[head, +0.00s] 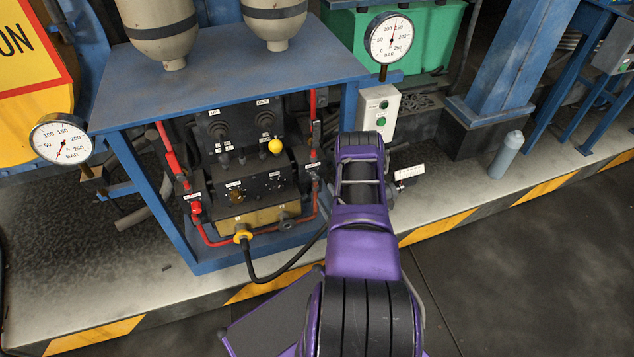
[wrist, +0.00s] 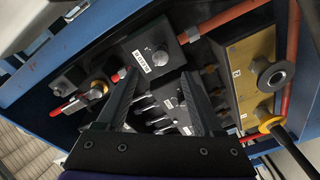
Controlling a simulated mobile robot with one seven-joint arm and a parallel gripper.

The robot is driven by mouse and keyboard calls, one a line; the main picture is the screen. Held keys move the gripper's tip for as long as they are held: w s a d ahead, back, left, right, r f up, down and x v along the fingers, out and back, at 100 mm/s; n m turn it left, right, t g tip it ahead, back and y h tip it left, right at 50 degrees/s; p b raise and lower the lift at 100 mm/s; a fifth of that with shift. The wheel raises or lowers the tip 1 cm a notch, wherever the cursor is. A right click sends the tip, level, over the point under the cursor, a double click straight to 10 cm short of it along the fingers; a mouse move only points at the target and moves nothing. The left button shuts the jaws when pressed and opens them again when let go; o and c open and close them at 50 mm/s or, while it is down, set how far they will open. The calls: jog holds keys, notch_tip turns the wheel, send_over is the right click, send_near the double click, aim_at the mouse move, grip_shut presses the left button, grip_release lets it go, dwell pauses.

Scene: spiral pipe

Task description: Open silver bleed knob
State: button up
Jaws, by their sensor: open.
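In the head view my purple arm reaches toward the right side of the valve panel (head: 250,187) and hides the gripper. I cannot surely pick out the knob there.
A blue frame (head: 232,85) surrounds the panel. Red pipes (wrist: 220,20) run close to the knob block. A brass block (wrist: 250,62) with a larger round fitting (wrist: 272,76), a yellow ring (wrist: 268,124) and several small levers are nearby. Two gauges (head: 62,138) (head: 391,38) flank the frame.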

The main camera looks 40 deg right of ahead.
aim_at(316, 179)
jog(key=b+x, duration=0.1)
jog(key=x, duration=0.7)
jog(key=shift+w, duration=0.1)
grip_shut()
